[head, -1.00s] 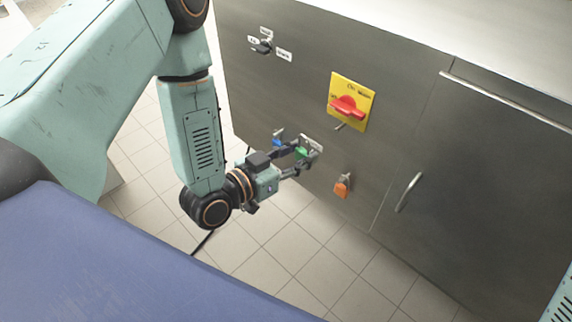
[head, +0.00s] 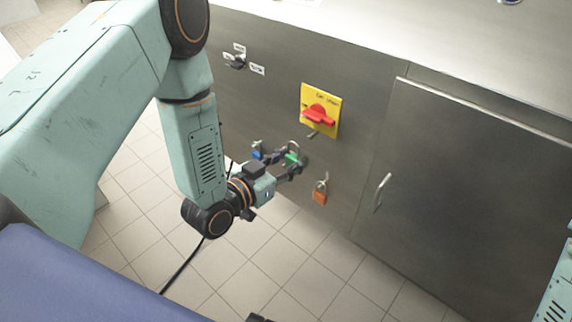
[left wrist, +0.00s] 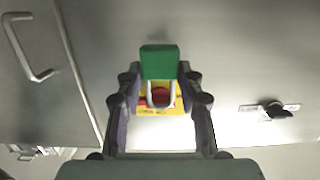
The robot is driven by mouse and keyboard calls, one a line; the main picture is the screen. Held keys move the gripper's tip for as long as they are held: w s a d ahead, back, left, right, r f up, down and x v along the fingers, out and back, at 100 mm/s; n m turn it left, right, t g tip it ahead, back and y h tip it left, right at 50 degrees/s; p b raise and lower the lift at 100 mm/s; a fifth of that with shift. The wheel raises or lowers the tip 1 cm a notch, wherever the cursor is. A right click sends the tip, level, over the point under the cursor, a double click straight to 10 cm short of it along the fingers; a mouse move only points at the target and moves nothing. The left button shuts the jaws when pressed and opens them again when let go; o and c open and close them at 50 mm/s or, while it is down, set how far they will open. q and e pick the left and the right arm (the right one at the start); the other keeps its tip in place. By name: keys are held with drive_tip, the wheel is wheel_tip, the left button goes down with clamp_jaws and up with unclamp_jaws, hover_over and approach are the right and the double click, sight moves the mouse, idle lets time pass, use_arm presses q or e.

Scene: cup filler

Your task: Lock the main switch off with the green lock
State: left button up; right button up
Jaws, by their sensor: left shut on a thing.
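My left gripper (head: 295,161) is shut on the green lock (head: 290,158), in front of the panel, below and left of the main switch. In the left wrist view the green lock (left wrist: 159,62) sits between the fingertips, with its metal shackle toward the bottom of the picture. The main switch is a yellow plate (head: 307,93) with a red handle (head: 319,115) lying roughly sideways. The lock partly hides the yellow plate (left wrist: 171,107) in the left wrist view. The lock and switch appear apart. My right gripper is not clearly in view.
An orange lock (head: 320,197) and a blue lock (head: 257,152) hang on the panel below the switch. A small black knob (head: 236,62) with labels is at the upper left. A door handle (head: 382,192) sticks out at the right. Tiled floor lies below.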

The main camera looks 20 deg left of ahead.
sight(317, 143)
use_arm(q)
drive_tip(key=shift+w+d, duration=0.1)
drive_tip(key=shift+w, duration=0.3)
drive_tip(key=shift+w+d+b, duration=0.4)
drive_tip(key=shift+w, duration=0.15)
drive_tip(key=shift+w+f, duration=0.1)
drive_tip(key=shift+w, duration=0.4)
drive_tip(key=shift+b+x, duration=0.75)
drive_tip(key=shift+x, duration=0.5)
drive_tip(key=shift+w+d+f, duration=0.2)
drive_tip(key=shift+w+d, duration=0.1)
drive_tip(key=shift+w, duration=0.25)
drive_tip(key=o, duration=1.3)
